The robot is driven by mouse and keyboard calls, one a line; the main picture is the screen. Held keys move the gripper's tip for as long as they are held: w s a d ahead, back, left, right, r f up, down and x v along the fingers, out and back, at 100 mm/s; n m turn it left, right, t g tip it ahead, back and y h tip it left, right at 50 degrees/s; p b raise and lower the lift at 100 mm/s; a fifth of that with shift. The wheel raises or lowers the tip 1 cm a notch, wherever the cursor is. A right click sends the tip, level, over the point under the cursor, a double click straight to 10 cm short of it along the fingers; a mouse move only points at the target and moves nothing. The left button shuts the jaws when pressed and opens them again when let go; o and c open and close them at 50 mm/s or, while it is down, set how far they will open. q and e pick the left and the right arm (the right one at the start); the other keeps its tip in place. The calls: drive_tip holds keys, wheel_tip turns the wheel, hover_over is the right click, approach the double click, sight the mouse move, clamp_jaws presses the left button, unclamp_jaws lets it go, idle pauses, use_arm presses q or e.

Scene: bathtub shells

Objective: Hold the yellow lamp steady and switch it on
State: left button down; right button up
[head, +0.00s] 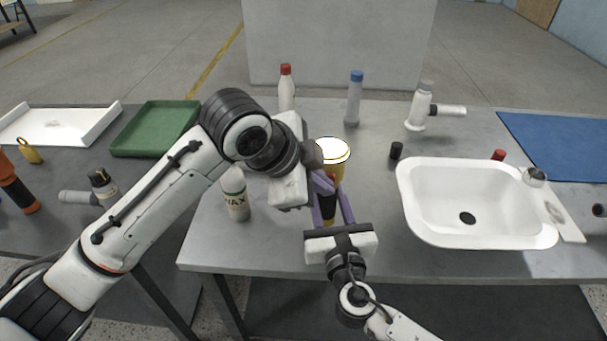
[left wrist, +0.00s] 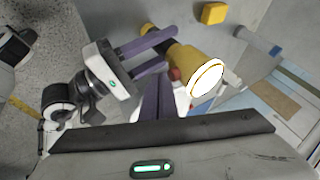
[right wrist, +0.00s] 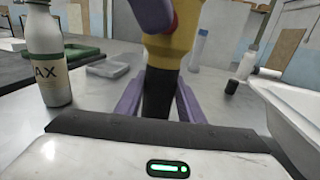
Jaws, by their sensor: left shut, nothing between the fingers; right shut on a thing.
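The yellow lamp (head: 334,151) stands upright near the middle of the table, with a wide yellow head, red button and black lower body. Its round face is bright white and looks lit, also in the left wrist view (left wrist: 207,79). My right gripper (head: 329,200) is shut on the lamp's black lower body (right wrist: 158,92) from the front. My left gripper (left wrist: 160,88) is shut and empty, its fingertips at the red button (right wrist: 175,22) on the lamp's side. Whether they touch it I cannot tell. In the head view my left wrist hides part of the lamp.
A WAX bottle (head: 236,196) stands left of the lamp. A red-capped bottle (head: 287,92) and a blue-capped bottle (head: 353,100) stand behind. A white sink (head: 420,225) is on the right, with a small black cylinder (head: 396,150) beside it. A green tray (head: 155,130) lies left.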

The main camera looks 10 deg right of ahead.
drive_tip(key=shift+f, duration=0.1)
use_arm(q)
drive_tip(key=s+v, duration=0.1)
drive_tip(key=v, duration=1)
drive_tip(key=shift+s+f, duration=0.25)
drive_tip(key=shift+s, duration=0.15)
use_arm(e)
drive_tip(key=shift+d+f, duration=0.1)
drive_tip(key=shift+d, duration=0.1)
drive_tip(key=o, duration=1.1)
drive_tip(key=shift+o, duration=0.8)
